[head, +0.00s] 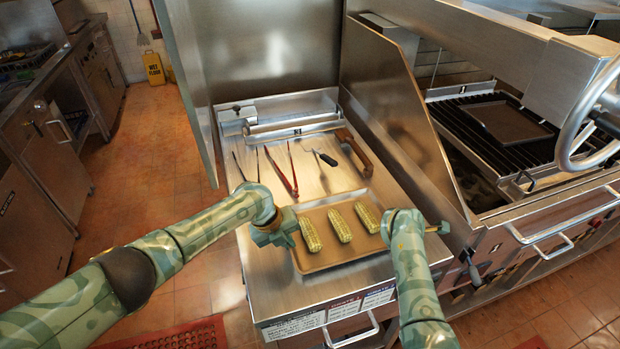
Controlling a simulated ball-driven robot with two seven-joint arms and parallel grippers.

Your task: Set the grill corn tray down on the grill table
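The grill corn tray (345,262) is a shallow brown tray holding three yellow corn cobs (340,225) side by side. It is over the front part of the steel grill table (263,283); I cannot tell whether it rests on it or is slightly above. My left gripper (288,228) is at the tray's left rim, its fingertips overlapping the rim. Whether they are closed on it is unclear. My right gripper (438,228) is at the tray's right side, and my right forearm hides most of it and that rim.
Behind the tray on the table lie red tongs (284,176), a black-handled tool (326,159) and a wooden-handled press (355,152). A steel partition (395,110) stands to the right, with a char grill (490,125) beyond. A yellow wet-floor sign (154,68) stands far left.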

